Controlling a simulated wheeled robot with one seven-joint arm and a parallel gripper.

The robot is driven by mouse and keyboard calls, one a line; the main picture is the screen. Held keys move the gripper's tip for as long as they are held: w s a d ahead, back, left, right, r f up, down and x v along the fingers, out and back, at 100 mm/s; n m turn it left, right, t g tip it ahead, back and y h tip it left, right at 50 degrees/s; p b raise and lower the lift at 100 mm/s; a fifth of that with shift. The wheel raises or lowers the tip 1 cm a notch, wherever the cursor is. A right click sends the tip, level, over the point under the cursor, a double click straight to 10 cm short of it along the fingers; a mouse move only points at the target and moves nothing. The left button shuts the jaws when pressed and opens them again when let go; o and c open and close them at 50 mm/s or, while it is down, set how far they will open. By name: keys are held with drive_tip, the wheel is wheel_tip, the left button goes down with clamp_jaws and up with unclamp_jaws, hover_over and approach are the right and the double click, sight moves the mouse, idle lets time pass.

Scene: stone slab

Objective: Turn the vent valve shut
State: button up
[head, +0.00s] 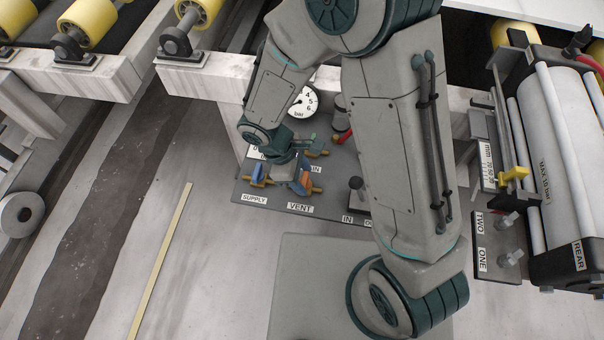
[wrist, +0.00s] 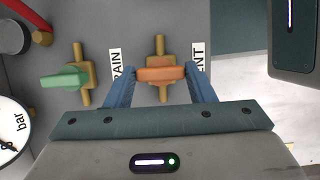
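The vent valve has an orange handle (wrist: 160,74) on a short brass pipe, beside the partly covered VENT label (wrist: 199,60). In the wrist view the handle lies across the pipe. In the head view the orange handle (head: 304,184) sits above the VENT label (head: 300,207). My gripper (wrist: 161,68) is over the valve, its two blue fingers spread wide, one at each end of the handle. I cannot tell whether they touch it. In the head view my gripper (head: 294,174) and wrist partly cover the valve.
The green-handled drain valve (wrist: 64,79) stands close on the left in the wrist view. A pressure gauge (head: 302,103) and a red handle (head: 342,136) are behind. The blue-handled supply valve (head: 258,174) is to the left. A roller unit (head: 560,150) stands at the right.

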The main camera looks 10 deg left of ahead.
drive_tip(key=shift+o, duration=1.4)
drive_tip(key=p+v, duration=0.3)
drive_tip(key=v, duration=1.1)
drive_tip(key=s+d+r+m+t+y+p, duration=0.2)
drive_tip(key=d+r+m+p, duration=1.1)
drive_tip(key=d+r, duration=1.1)
drive_tip(key=shift+s+d+r+m+t+y, duration=0.2)
drive_tip(key=shift+d+r+m+t+y, duration=0.3)
drive_tip(key=shift+r+m+y, duration=1.2)
